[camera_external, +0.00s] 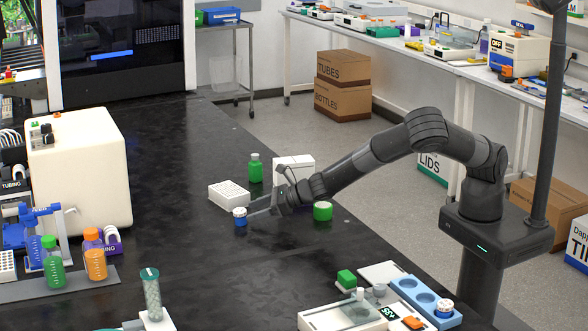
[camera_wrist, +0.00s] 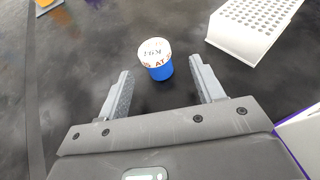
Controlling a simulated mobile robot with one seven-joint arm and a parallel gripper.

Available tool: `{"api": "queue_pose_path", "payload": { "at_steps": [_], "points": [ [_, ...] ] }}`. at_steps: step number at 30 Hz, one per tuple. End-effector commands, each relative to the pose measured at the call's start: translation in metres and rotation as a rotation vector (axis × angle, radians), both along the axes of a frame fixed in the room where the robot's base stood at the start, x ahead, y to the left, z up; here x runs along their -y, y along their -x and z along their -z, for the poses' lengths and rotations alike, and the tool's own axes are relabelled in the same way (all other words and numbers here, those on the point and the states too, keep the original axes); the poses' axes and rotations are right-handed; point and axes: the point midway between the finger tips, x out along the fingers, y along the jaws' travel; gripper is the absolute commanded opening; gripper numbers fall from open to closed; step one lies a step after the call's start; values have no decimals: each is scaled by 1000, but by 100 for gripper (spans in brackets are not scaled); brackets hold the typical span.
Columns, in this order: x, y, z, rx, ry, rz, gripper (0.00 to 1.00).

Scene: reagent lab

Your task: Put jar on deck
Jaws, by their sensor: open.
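A small blue jar (camera_external: 240,221) with a white lid stands upright on the black bench. In the wrist view the jar (camera_wrist: 158,66) is just ahead of the fingertips, between their lines, with writing on its lid. My gripper (camera_external: 252,209) is open and empty, low over the bench beside the jar; its two grey fingers also show in the wrist view (camera_wrist: 160,80). A blue plate with round recesses (camera_external: 417,290), which may be the deck, lies at the lower right. A similar white-lidded jar (camera_external: 444,308) sits at its front end.
White equipment (camera_external: 340,312) with a green block is beside the blue plate. The bench left of the jar is clear.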

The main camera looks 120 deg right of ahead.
Motion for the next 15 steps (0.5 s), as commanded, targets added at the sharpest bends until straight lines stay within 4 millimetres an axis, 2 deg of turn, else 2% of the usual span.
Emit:
{"api": "queue_pose_path", "payload": {
  "at_steps": [3, 8, 15],
  "points": [
    [6, -12, 6, -1, -1, 1, 61],
    [10, -20, 8, 1, -2, 2, 61],
    [21, -48, 18, 1, -3, 3, 61]
  ]
}}
